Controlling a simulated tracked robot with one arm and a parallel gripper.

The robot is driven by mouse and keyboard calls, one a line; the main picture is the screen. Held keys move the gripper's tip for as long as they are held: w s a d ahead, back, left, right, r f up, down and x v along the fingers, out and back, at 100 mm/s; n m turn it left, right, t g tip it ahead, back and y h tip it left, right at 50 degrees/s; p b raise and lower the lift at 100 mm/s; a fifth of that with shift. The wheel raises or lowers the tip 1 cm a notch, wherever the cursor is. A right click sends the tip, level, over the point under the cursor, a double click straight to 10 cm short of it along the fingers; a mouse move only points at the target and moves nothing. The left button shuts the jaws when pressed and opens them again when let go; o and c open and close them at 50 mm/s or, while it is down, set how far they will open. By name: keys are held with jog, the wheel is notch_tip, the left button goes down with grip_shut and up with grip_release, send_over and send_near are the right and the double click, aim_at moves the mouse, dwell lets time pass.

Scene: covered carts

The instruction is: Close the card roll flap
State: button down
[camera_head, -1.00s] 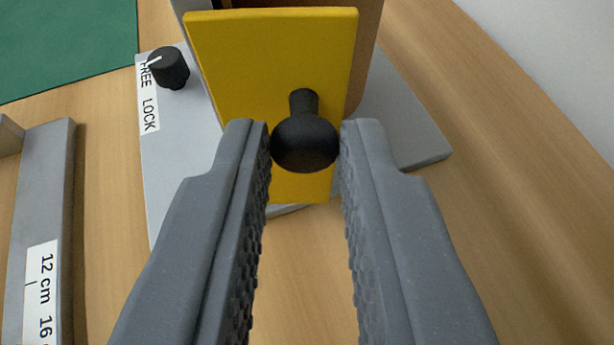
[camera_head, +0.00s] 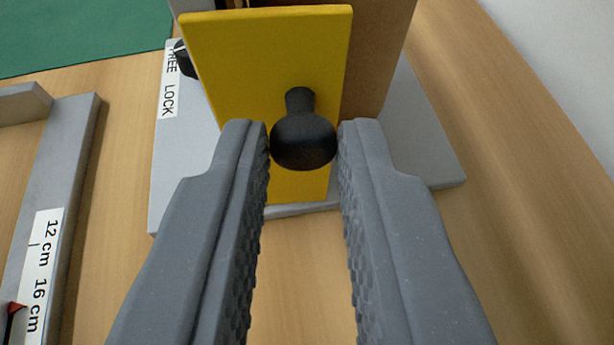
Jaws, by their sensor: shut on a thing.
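The yellow flap (camera_head: 265,60) stands in the upper middle of the view, in front of a brown card roll box (camera_head: 380,50) on a grey base plate (camera_head: 185,170). A black knob (camera_head: 303,142) on a short stem sticks out from the flap towards me. My gripper (camera_head: 303,145) is shut on the knob, one fingertip at each side. The flap stands at an angle to the box, and a gap with dark inside shows above its top edge. The flap's hinge is not clearly visible.
A black dial (camera_head: 184,58) sits beside a FREE / LOCK label (camera_head: 169,85) on the base plate, partly hidden by the flap. A grey ruler bar (camera_head: 50,200) marked 12 cm and 16 cm lies at left. A green mat (camera_head: 80,35) is at upper left. Bare wood shows at right.

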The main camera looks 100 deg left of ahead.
jog(key=shift+w+n+g+b, duration=0.15)
jog(key=shift+n+g+b, duration=0.15)
jog(key=shift+b, duration=0.25)
dwell(0.5)
jog(key=c, duration=1.3)
grip_release()
jog(key=shift+c, duration=0.2)
